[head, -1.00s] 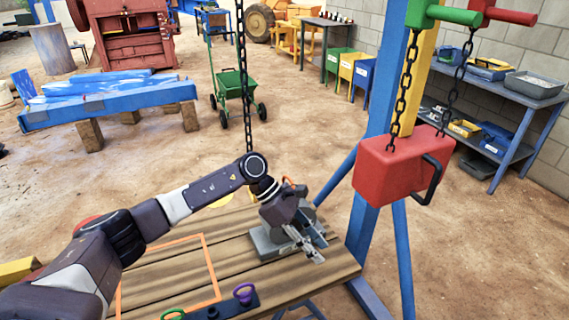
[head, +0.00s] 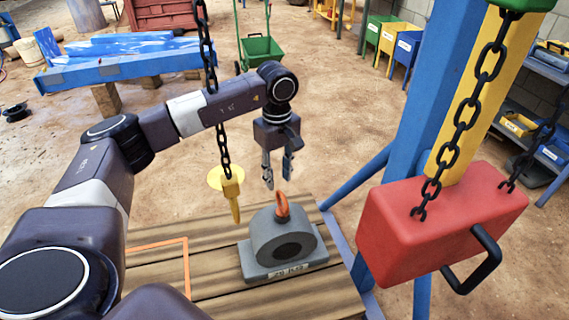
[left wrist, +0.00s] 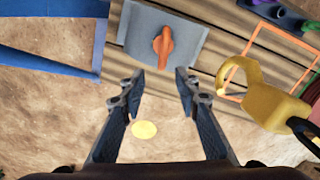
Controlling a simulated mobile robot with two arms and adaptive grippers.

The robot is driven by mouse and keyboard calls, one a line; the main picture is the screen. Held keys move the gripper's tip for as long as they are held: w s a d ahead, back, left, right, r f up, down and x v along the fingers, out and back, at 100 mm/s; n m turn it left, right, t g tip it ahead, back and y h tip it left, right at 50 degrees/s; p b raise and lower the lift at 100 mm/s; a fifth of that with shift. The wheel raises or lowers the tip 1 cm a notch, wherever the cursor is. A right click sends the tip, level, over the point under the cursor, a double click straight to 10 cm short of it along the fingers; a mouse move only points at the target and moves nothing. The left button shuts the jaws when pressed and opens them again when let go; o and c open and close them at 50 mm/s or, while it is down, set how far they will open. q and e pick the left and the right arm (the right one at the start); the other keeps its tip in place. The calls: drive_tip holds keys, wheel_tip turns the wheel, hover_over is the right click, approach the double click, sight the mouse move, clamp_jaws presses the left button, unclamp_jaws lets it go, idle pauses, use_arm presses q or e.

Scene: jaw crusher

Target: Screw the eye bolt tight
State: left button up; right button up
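The orange eye bolt (head: 282,205) stands in the top of a grey weight block (head: 262,262) on the wooden table. Its lower end is hidden in the block, so I cannot tell how tight it sits. The left wrist view also shows the eye bolt (left wrist: 163,44), edge-on and beyond the fingertips, on the block (left wrist: 133,27). My left gripper (head: 277,182) is above and just behind the eye bolt in the head view, pointing down. Its fingers (left wrist: 160,80) are apart with nothing between them. My right gripper is not in view.
A yellow hook (head: 233,200) hangs on a chain left of the block, also close to my gripper in the left wrist view (left wrist: 268,105). A red weight (head: 430,235) hangs on chains at right, beside the blue post (head: 420,110). An orange outline (head: 187,265) marks bare tabletop.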

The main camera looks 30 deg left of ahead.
sight(277, 193)
use_arm(q)
drive_tip(key=f, duration=0.4)
drive_tip(key=shift+s+a, duration=0.1)
drive_tip(key=shift+s, duration=0.25)
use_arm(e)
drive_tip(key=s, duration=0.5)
use_arm(q)
drive_tip(key=shift+w+f+p, duration=0.2)
drive_tip(key=shift+f+p, duration=0.2)
drive_tip(key=shift+f, duration=0.85)
drive_tip(key=shift+c, duration=0.7)
clamp_jaws()
drive_tip(key=shift+w+f+m+b, duration=0.15)
drive_tip(key=shift+m+b, duration=0.35)
drive_tip(key=shift+m, duration=0.2)
drive_tip(key=m, duration=0.1)
drive_tip(key=m+b, duration=0.1)
drive_tip(key=shift+w+d+m, duration=0.25)
drive_tip(key=shift+d+m, duration=0.15)
drive_tip(key=shift+m, duration=0.3)
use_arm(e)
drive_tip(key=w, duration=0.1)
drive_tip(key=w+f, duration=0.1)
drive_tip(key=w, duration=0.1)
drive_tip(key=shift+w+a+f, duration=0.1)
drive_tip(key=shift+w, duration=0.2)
